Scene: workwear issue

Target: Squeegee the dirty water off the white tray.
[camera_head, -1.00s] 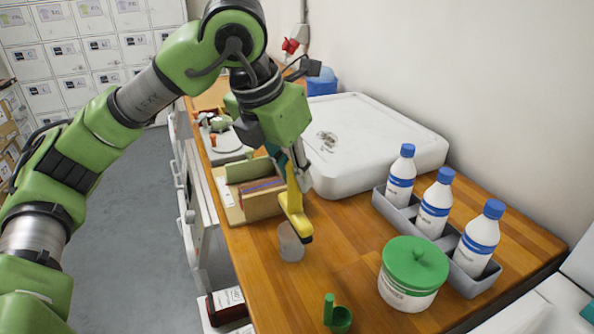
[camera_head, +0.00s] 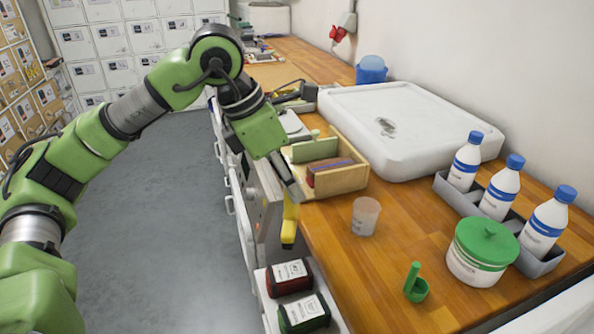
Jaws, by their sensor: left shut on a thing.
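The white tray (camera_head: 438,149) lies at the back of the wooden bench against the wall. A small grey dirty patch (camera_head: 385,126) shows on its top. My left gripper (camera_head: 293,187) points down and is shut on a yellow tool with a black end (camera_head: 290,220), which looks like the squeegee. The gripper and tool are left of the tray and apart from it, at the bench's left edge, with the tool hanging down in front of drawers. The gripper partly hides the tool's upper part. My right gripper is out of view.
A wooden box (camera_head: 340,181) stands between the gripper and the tray. A clear cup (camera_head: 365,215), a green-lidded tub (camera_head: 483,250), a green holder (camera_head: 415,285) and a grey caddy (camera_head: 449,193) of white bottles stand on the bench. Two dark containers (camera_head: 292,278) sit below left.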

